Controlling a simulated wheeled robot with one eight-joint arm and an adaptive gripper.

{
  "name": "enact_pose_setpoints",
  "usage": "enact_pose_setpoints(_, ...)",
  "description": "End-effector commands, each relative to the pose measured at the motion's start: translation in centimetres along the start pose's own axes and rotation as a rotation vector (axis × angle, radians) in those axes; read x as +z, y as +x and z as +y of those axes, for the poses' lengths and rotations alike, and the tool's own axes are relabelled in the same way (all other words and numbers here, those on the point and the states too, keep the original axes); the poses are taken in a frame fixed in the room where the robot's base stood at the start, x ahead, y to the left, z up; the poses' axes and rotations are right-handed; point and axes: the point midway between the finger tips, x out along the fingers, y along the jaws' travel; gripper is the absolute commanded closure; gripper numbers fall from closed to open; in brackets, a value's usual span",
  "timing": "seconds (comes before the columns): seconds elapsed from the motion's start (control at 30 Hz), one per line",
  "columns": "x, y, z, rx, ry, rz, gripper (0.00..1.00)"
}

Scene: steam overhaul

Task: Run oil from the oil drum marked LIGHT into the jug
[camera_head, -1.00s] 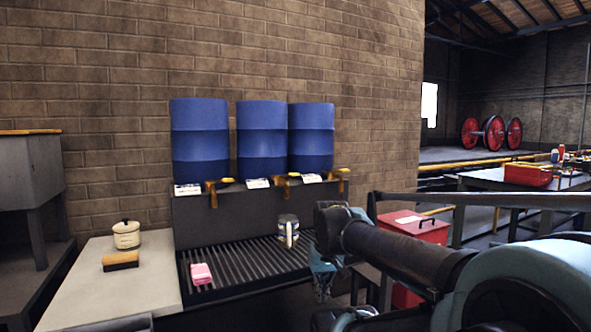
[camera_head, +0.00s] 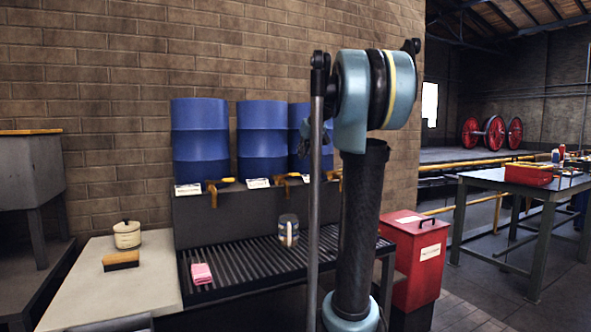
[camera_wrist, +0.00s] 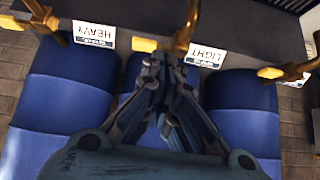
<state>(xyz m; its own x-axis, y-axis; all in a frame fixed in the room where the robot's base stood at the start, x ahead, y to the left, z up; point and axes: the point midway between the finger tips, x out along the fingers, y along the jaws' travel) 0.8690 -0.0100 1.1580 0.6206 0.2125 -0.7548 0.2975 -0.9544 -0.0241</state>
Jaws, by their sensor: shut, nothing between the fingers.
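Three blue drums stand in a row on a dark stand. In the wrist view, which is upside down, the LIGHT label (camera_wrist: 205,58) belongs to the middle drum (camera_wrist: 132,72). In the head view that is the middle drum (camera_head: 262,140). Its tap (camera_head: 282,185) has a yellow handle (camera_wrist: 145,45). The jug (camera_head: 288,230), a greyish can with a pale band, stands upright on the grating roughly below that tap. My gripper (camera_wrist: 164,64) is shut and empty, in front of the LIGHT drum near its tap handle, apparently without touching it. In the head view my arm mostly hides the gripper.
The HEAVY label (camera_wrist: 93,33) marks the drum on the right in the head view. A pink cloth (camera_head: 202,273) lies on the slatted grating (camera_head: 240,268). A cream pot (camera_head: 127,235) and a brush (camera_head: 121,261) sit on the left bench. A red bin (camera_head: 416,260) stands right.

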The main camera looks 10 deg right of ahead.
Motion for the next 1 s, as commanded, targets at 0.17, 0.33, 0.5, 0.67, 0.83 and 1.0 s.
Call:
enact_pose_setpoints(0.17,-4.7,0.4,2.2,0.007,-0.019,0.049,1.00)
enact_pose_setpoints(0.33,-6.3,0.5,3.0,0.010,-0.025,0.069,1.00)
enact_pose_setpoints(0.5,-6.4,0.5,3.0,0.011,-0.026,0.070,1.00)
enact_pose_setpoints(0.67,-6.3,0.5,3.0,0.010,-0.026,0.070,1.00)
enact_pose_setpoints(0.83,-6.4,1.4,3.0,0.010,-0.026,0.069,1.00)
enact_pose_setpoints(1.0,-6.6,3.9,3.0,0.010,-0.028,0.069,1.00)
